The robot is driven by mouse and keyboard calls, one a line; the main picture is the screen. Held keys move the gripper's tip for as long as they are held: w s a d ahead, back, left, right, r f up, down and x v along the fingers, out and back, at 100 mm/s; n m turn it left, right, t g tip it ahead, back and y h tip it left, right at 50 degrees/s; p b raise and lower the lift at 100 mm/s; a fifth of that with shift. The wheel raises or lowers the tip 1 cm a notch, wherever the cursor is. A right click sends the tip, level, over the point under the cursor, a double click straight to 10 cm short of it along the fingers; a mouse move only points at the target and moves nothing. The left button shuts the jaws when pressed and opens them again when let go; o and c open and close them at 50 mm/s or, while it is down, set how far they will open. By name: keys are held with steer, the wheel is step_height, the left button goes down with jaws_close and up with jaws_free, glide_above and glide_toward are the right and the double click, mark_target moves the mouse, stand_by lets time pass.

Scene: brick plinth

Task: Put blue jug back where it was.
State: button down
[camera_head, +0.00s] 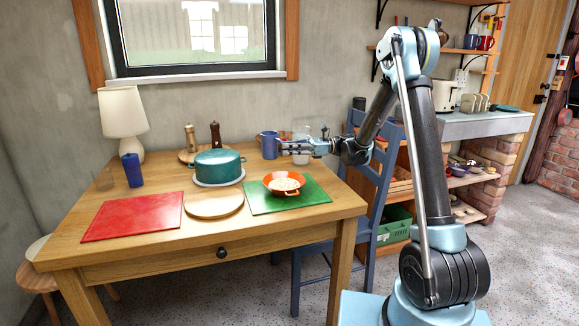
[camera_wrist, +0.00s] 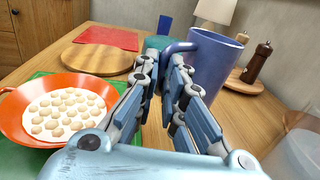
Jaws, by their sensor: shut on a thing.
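The blue jug (camera_head: 269,146) is upright at the back right of the wooden table, just left of my gripper (camera_head: 284,147). In the wrist view the blue jug (camera_wrist: 212,62) stands just beyond and to the right of my gripper (camera_wrist: 165,60), with its handle between the fingertips. My gripper is shut on the handle. The fingers hide part of the jug's lower side. I cannot tell whether its base touches the table.
An orange pan (camera_head: 284,186) of pale round pieces sits on a green mat (camera_head: 313,195). A teal pot (camera_head: 218,165), round board (camera_head: 213,206), red mat (camera_head: 133,216), lamp (camera_head: 124,115) and blue cup (camera_head: 132,170) share the table. A clear jar (camera_head: 301,153) stands beside my gripper.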

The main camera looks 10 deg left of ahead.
steer(key=shift+f, duration=3.2)
steer(key=shift+f, duration=0.15)
steer(key=c, duration=1.7)
jaws_free()
steer(key=v, duration=1.2)
steer(key=shift+w, duration=0.1)
